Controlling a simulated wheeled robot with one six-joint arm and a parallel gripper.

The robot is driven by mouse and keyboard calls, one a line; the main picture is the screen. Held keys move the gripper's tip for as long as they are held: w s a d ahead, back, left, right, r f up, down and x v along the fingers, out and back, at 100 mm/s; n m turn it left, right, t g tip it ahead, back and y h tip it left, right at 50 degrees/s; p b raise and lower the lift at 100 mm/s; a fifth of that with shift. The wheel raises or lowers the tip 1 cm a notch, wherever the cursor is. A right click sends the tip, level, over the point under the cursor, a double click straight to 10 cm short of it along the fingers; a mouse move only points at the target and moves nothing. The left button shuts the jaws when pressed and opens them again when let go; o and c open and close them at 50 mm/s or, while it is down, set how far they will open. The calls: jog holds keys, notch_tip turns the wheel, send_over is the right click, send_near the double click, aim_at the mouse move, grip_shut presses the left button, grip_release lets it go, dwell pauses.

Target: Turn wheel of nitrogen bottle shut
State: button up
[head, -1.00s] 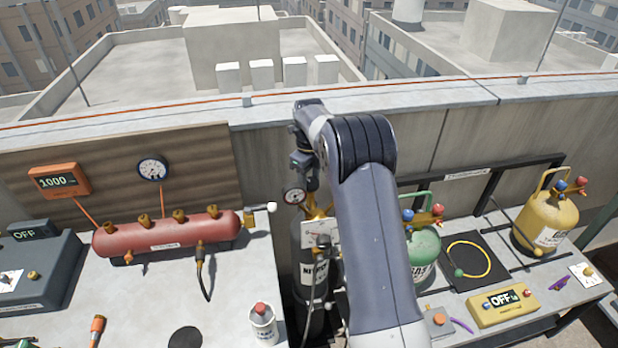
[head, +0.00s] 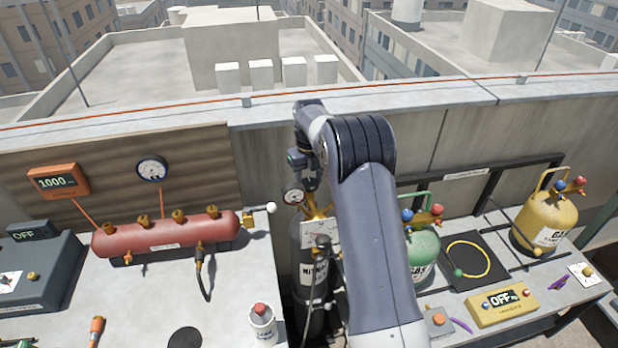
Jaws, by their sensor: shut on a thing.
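The nitrogen bottle (head: 312,262) is a dark upright cylinder between the two tables, with white lettering partly hidden by my arm. Brass fittings and a round gauge (head: 293,196) sit at its top. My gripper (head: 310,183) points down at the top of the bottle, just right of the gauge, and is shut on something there. The wheel itself is hidden behind the gripper and arm, so I cannot make out its shape or how far it is turned.
A red manifold (head: 165,236) lies on the left table, with a display (head: 58,182) reading 1000 behind it. A white bottle (head: 263,326) stands at that table's front right. A green cylinder (head: 424,257) and a yellow cylinder (head: 541,226) stand on the right.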

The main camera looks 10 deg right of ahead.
aim_at(309, 181)
jog(key=o, duration=1)
notch_tip(309, 181, up, 11)
jog(key=shift+f+b, duration=0.1)
jog(key=shift+b, duration=0.7)
notch_tip(309, 181, down, 11)
jog(key=shift+r+p, duration=0.1)
jog(key=shift+p, duration=0.7)
jog(key=shift+r, duration=0.1)
